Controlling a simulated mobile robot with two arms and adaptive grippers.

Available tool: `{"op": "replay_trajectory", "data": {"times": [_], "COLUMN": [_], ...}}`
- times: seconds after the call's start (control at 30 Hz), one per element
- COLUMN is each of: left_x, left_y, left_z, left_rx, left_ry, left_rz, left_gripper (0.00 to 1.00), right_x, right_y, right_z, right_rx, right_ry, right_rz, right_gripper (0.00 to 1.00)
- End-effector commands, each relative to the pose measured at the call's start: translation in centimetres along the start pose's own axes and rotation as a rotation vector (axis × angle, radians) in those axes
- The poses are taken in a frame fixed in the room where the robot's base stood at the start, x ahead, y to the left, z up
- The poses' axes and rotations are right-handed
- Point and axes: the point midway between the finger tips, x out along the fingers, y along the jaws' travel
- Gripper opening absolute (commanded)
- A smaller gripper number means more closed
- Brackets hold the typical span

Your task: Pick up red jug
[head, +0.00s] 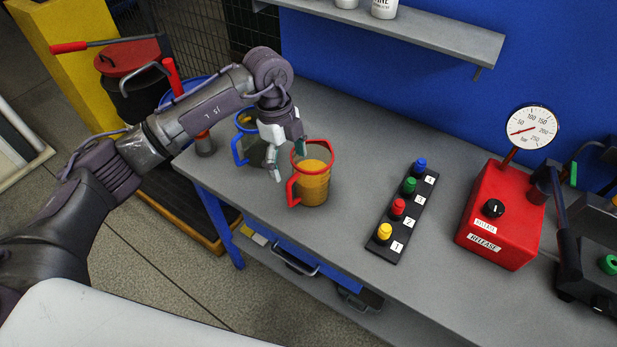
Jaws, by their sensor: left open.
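The red jug (313,186) stands upright on the grey bench, near its front edge. It has a red rim and a red handle on its left side, with an amber-coloured content showing through the wall. My left gripper (288,162) is open, just left of the jug and close to its rim. One finger shows left of the handle and the other near the rim; I cannot tell whether either touches. A blue-rimmed jug (243,152) stands behind and left of the gripper, partly hidden by it. My right gripper is not in view.
A black strip with several coloured buttons (402,222) lies right of the red jug. Farther right stands a red box (500,217) with a gauge (532,128). A grey shelf (430,38) hangs on the blue wall. The bench behind the jug is clear.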

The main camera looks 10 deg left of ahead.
Motion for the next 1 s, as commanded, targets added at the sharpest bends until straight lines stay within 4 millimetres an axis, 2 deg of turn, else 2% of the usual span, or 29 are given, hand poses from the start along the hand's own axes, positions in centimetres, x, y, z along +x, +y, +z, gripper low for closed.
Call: {"op": "replay_trajectory", "data": {"times": [0.17, 0.3, 0.43, 0.73, 1.0], "left_x": [1.1, 3.1, 5.0, 5.7, 5.7], "left_y": [0.1, 0.3, 0.2, 0.1, 0.1], "left_z": [-0.1, -0.3, -0.2, -0.1, -0.1], "left_rx": [0.000, 0.000, 0.000, 0.001, 0.002], "left_ry": [0.002, 0.003, 0.002, 0.001, 0.001], "left_rz": [0.004, 0.005, 0.003, -0.001, 0.000], "left_gripper": [0.80, 0.80, 0.80, 0.80, 0.35], "right_x": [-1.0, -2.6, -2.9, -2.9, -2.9], "right_y": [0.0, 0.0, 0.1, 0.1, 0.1], "right_z": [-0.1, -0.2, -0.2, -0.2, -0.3], "right_rx": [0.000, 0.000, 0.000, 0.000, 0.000], "right_ry": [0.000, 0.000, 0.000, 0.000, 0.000], "right_rz": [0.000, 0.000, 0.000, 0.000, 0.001], "right_gripper": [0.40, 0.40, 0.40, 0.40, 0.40]}}
